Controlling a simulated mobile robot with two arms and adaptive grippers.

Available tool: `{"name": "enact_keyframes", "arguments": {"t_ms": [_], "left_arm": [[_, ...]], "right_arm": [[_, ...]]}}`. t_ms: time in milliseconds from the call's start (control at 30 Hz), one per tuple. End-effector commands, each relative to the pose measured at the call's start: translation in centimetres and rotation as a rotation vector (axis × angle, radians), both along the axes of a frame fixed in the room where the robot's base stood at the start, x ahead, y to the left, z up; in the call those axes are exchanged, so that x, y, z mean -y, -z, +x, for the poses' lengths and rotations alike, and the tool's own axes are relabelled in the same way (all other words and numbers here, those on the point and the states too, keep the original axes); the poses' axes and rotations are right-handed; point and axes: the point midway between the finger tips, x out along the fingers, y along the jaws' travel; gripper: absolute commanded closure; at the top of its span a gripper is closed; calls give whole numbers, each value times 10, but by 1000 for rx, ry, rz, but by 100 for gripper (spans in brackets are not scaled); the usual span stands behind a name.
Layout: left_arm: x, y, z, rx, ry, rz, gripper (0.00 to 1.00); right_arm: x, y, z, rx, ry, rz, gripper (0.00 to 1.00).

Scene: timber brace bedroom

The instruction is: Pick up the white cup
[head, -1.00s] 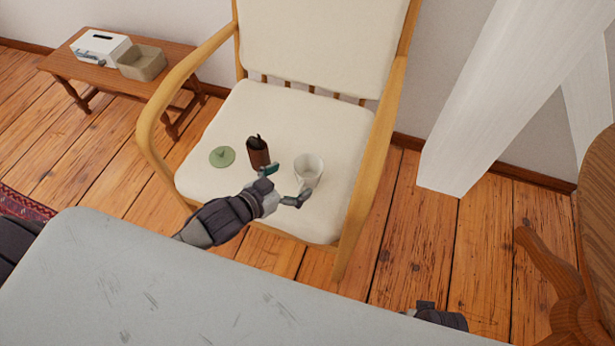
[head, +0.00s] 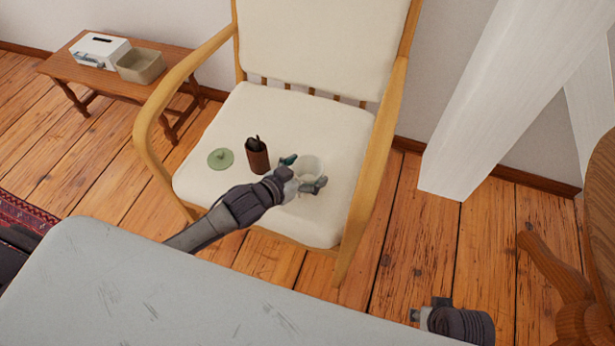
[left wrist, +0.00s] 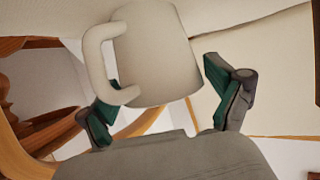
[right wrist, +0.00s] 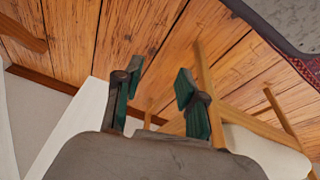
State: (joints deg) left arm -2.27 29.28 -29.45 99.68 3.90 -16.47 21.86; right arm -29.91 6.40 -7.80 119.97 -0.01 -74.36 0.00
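The white cup (head: 309,168) stands on the cream seat of the armchair (head: 218,125). My left gripper (head: 302,174) is at the cup with its fingers spread, one on each side of it. In the left wrist view the cup (left wrist: 160,55) fills the upper middle, its handle to the left. The open left fingers (left wrist: 165,95) reach toward the cup's lower part in that picture; whether they touch it I cannot tell. My right gripper shows in the right wrist view (right wrist: 157,95), open and empty, over floor.
A brown holder with dark items (head: 257,158) and a green lid-like disc (head: 220,159) are on the seat left of the cup. The armrests flank it. A grey surface (head: 150,295) lies in front. A bench (head: 80,78) carries two boxes.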

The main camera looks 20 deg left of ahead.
Motion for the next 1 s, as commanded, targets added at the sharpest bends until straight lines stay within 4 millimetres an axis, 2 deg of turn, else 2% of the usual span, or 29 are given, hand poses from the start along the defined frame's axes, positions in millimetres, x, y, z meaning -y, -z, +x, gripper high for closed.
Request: {"name": "enact_keyframes", "arguments": {"t_ms": [33,200,300,667,767,1000], "left_arm": [[0,0,0,0,0,0,23],[0,0,0,0,0,0,52],[0,-1,0,2,0,0,65],[0,-8,0,4,0,-1,66],[0,-19,0,4,0,-1,66],[0,-65,1,5,2,-1,66]], "right_arm": [[0,0,0,0,0,0,60],[0,0,0,0,0,0,60],[0,0,0,0,0,0,60],[0,-1,1,6,0,1,60],[-1,18,-1,-11,-3,0,60],[0,64,-10,-39,-8,-2,60]]}}
